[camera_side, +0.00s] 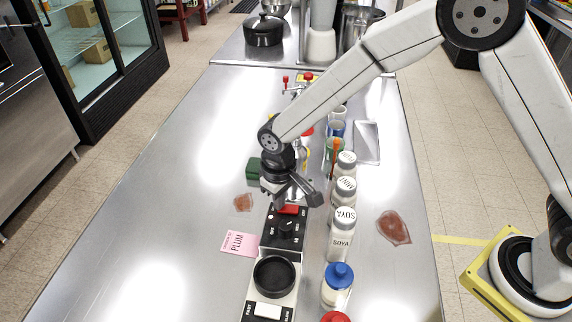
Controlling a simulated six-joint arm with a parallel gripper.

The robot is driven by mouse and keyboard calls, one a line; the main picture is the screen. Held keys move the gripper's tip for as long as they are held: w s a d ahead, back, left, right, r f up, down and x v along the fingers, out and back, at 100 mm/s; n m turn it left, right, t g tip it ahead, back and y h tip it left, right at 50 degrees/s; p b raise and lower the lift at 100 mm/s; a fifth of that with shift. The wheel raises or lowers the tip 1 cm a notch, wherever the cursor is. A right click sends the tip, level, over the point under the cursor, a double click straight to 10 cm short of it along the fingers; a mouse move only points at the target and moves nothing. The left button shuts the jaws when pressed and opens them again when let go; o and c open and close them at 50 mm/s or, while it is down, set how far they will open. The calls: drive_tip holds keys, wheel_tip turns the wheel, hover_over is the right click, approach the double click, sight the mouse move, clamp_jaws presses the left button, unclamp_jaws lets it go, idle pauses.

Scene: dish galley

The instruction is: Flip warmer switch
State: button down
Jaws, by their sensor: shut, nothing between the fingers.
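The warmer (273,238) is a dark and pale unit on the steel counter, with a black control panel and a black knob. A red switch (289,210) sits at the panel's far end. My gripper (303,203) is shut and empty, pointing down right over the red switch. Its fingers partly cover the switch, so I cannot tell whether they touch it or which way it is set.
A row of white-capped bottles (342,228) stands close to the right of the warmer, with a blue-capped jar (338,284) nearer. A pink PLUM card (240,243) and a green block (254,169) lie left. The counter's left side (160,200) is clear.

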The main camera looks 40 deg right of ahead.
drive_tip(key=shift+r, duration=3.45)
drive_tip(key=shift+d, duration=0.15)
drive_tip(key=shift+d+r, duration=0.1)
drive_tip(key=shift+d, duration=0.2)
drive_tip(key=shift+m+t, duration=0.7)
drive_tip(key=shift+m, duration=0.1)
drive_tip(key=s+d, duration=0.1)
drive_tip(key=d, duration=0.2)
drive_tip(key=s+d+r, duration=0.1)
drive_tip(key=s+d, duration=0.1)
drive_tip(key=d, duration=0.2)
drive_tip(key=s+d, duration=0.1)
drive_tip(key=d, duration=0.2)
drive_tip(key=shift+s+d+r, duration=0.2)
drive_tip(key=shift+d+r, duration=0.1)
drive_tip(key=shift+d, duration=0.1)
drive_tip(key=s+d+m+t, duration=0.1)
drive_tip(key=s+d, duration=0.7)
drive_tip(key=s, duration=0.1)
drive_tip(key=shift+s+d+f, duration=0.15)
drive_tip(key=shift+f, duration=0.25)
